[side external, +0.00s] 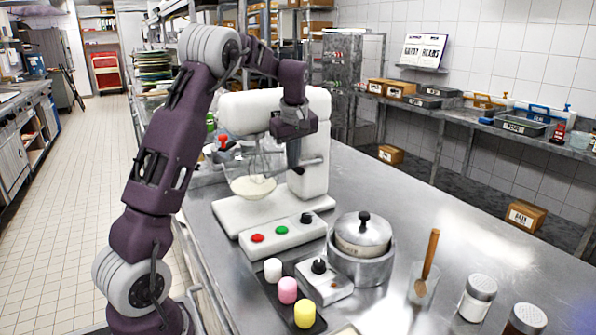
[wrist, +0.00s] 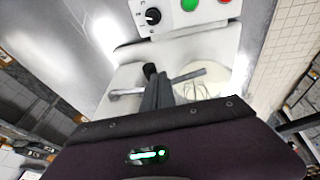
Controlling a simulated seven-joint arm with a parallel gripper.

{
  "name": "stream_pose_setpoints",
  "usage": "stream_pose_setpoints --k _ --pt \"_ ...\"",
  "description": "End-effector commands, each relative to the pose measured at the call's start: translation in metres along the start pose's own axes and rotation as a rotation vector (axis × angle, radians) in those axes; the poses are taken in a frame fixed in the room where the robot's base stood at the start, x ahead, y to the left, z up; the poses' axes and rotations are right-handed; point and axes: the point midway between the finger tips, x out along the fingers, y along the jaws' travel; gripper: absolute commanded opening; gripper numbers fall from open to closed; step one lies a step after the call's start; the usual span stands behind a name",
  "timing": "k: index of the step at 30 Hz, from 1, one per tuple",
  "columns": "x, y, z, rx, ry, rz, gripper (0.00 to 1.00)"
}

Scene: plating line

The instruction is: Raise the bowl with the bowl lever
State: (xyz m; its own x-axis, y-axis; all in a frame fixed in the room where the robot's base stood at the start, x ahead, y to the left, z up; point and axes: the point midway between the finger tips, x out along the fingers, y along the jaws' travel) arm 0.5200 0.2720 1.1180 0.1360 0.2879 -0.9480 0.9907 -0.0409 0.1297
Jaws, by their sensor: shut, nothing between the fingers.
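The white stand mixer (side external: 316,145) stands on the steel counter. Its clear bowl (side external: 240,184) holds cream-coloured contents and sits under the mixer head; it also shows in the wrist view (wrist: 212,92), with the wire whisk over it. The bowl lever, a grey rod (side external: 313,161), sticks out at the side of the mixer column; in the wrist view the rod (wrist: 189,76) shows on both sides of my fingers. My gripper (side external: 294,166) points down beside the column, at the lever. Its dark fingers (wrist: 153,88) are shut and empty. I cannot tell whether they touch the lever.
In front of the mixer are a control panel (side external: 283,237) with red and green buttons, a lidded pot (side external: 361,266), a tray with white, pink and yellow pieces, and a beaker (side external: 422,286) with a wooden-handled tool. Shakers stand at the front right. The counter right of the mixer is clear.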

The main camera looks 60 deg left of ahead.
Motion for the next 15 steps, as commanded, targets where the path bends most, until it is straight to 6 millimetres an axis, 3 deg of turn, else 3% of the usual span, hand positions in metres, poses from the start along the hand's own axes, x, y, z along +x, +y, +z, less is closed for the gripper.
stream_pose_setpoints --k 6,15 --pt "0.032 0.008 0.009 0.000 -0.001 -0.001 0.00" --pt "0.040 0.010 0.011 -0.001 0.000 0.000 0.00"
